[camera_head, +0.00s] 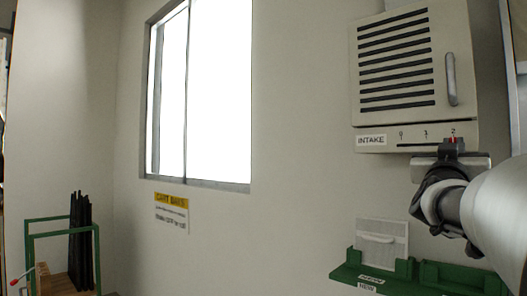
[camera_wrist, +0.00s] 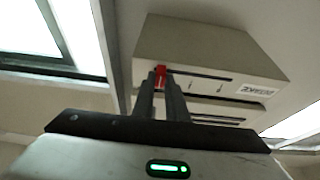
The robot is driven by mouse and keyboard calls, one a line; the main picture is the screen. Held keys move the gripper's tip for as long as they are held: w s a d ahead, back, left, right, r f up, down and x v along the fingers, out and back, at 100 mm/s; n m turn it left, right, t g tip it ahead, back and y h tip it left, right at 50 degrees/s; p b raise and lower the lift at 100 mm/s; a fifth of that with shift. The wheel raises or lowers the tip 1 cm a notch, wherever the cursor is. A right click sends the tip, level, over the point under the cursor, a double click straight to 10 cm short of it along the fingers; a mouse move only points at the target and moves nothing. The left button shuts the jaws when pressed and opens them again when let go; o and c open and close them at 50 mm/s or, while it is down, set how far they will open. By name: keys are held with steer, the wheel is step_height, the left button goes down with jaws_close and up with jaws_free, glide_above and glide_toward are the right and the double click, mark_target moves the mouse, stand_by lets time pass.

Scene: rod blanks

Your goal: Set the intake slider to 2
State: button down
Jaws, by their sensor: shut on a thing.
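The intake unit (camera_head: 408,70) is a beige wall box with dark louvres, and it also shows in the wrist view (camera_wrist: 210,52). Its INTAKE label (camera_head: 371,140) sits left of a slot scale marked with numbers, the rightmost reading 2. The red slider knob (camera_wrist: 161,73) is at the end of the slot away from the label, by the 2 mark in the head view. My gripper (camera_wrist: 165,84) is shut on the red knob, its two fingers on either side of it. In the head view my gripper (camera_head: 450,150) comes from below and partly covers the knob.
A green wall holder (camera_head: 345,275) labelled NEW holds a pale filter panel (camera_head: 382,240) below the unit. A window (camera_head: 200,95) and a yellow-topped notice (camera_head: 171,208) are on the wall. A green rack (camera_head: 62,235) with dark rods (camera_head: 80,240) stands at lower left.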

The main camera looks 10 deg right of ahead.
steer(key=shift+s+d, duration=0.2)
steer(key=c, duration=1.8)
jaws_free()
steer(key=shift+o, duration=0.2)
steer(key=shift+a+f, duration=0.1)
